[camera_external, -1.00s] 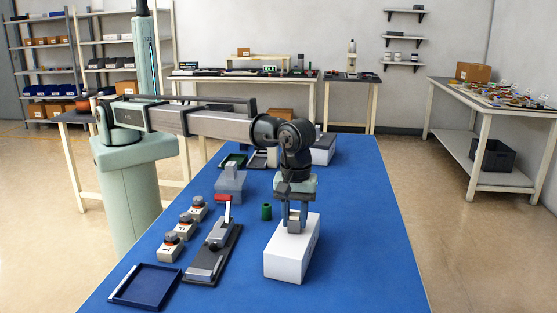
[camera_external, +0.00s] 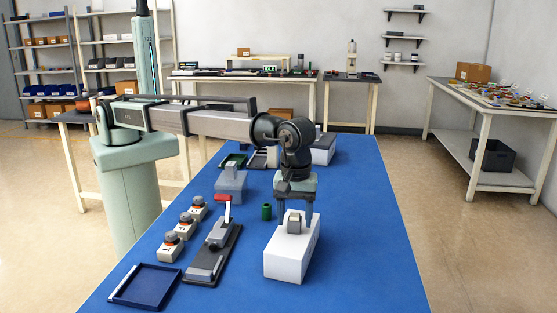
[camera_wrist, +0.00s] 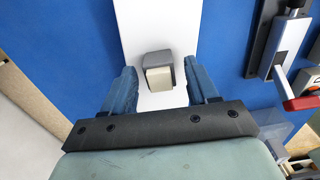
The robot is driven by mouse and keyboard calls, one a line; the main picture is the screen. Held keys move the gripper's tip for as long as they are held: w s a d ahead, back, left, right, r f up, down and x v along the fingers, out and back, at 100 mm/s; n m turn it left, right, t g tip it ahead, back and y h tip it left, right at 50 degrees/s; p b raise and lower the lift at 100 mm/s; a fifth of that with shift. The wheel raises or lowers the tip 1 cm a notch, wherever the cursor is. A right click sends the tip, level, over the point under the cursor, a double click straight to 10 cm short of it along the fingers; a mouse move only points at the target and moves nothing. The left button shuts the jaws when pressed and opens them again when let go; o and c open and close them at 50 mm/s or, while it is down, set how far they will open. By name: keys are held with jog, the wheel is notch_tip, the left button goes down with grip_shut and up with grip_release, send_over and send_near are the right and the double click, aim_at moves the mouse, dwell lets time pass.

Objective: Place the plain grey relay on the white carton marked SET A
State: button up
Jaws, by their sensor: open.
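The grey relay (camera_external: 293,221) stands on top of the white carton (camera_external: 291,252), towards the carton's far end. In the wrist view the relay (camera_wrist: 158,70) shows a dark grey part and a pale cream face, and it rests on the white carton top (camera_wrist: 150,22). My gripper (camera_external: 295,222) is open, with one finger on each side of the relay. In the wrist view my gripper (camera_wrist: 161,82) has clear gaps between both fingers and the relay. No SET A marking can be read on the faces of the carton that show.
A green cylinder (camera_external: 266,212) stands just left of the carton. A toggle clamp with a red handle (camera_external: 217,248), several button boxes (camera_external: 170,246) and an empty blue tray (camera_external: 146,286) lie further left. The blue table (camera_external: 375,235) is clear on the right.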

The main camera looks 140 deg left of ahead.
aim_at(295, 215)
notch_tip(295, 215, up, 12)
dwell(0.5)
